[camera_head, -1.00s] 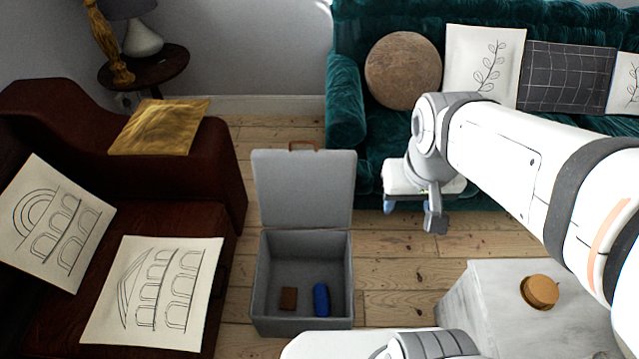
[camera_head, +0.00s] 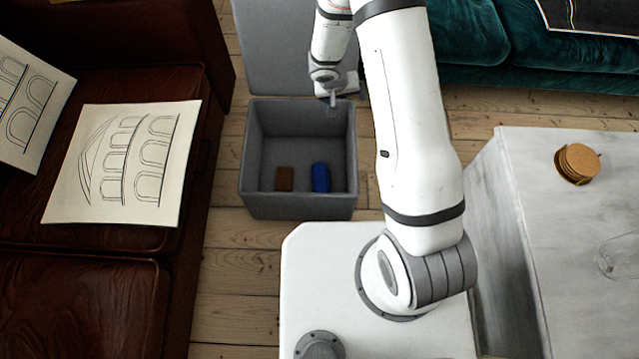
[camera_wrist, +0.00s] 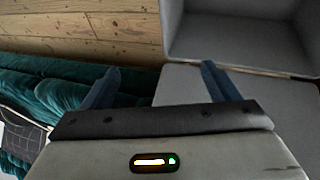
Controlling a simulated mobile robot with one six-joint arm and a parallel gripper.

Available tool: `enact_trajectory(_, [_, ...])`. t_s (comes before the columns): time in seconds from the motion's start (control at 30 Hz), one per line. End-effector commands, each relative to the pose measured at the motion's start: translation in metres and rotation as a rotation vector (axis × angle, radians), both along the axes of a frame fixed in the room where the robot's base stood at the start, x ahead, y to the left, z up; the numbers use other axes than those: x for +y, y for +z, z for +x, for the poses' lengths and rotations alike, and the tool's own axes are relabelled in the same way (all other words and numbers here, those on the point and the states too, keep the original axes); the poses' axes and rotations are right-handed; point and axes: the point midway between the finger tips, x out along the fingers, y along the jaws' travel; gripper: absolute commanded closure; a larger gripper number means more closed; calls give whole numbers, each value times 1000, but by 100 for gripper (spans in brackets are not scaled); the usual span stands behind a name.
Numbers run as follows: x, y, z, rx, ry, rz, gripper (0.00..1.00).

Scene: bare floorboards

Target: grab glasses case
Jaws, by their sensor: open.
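A blue oblong object (camera_head: 320,178), which looks like the glasses case, lies on the floor of an open grey box (camera_head: 298,207), towards its front. My gripper (camera_wrist: 160,72) is open and empty in the wrist view, its two blue fingers apart. In the head view my gripper is above the box's back right corner, mostly hidden behind my wrist. The wrist view shows part of the box's inside at the upper right, but the blue object is out of that view.
A brown block (camera_head: 284,179) lies just left of the blue object. The box's lid (camera_head: 268,50) stands open at the back. A brown leather sofa (camera_head: 75,290) is at left, a green sofa (camera_head: 470,35) behind, a marble-look table (camera_head: 545,215) with cork coasters (camera_head: 577,163) at right.

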Motion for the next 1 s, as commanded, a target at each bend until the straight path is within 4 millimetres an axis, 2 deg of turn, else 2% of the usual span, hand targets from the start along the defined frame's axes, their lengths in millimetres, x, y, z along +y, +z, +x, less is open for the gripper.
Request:
enact_trajectory(0.03, [12, -56, -4, 23, 20, 11, 18])
enact_trajectory(0.2, [45, -182, -26, 89, 59, 72, 18])
enact_trajectory(0.3, [58, -241, -45, 134, 71, 101, 18])
enact_trajectory(0.4, [66, -284, -63, 174, 77, 122, 18])
enact_trajectory(0.5, [70, -309, -75, 200, 79, 135, 18])
enact_trajectory(0.6, [72, -323, -81, 212, 79, 140, 18])
enact_trajectory(1.0, [69, -363, -77, 215, 77, 142, 18])
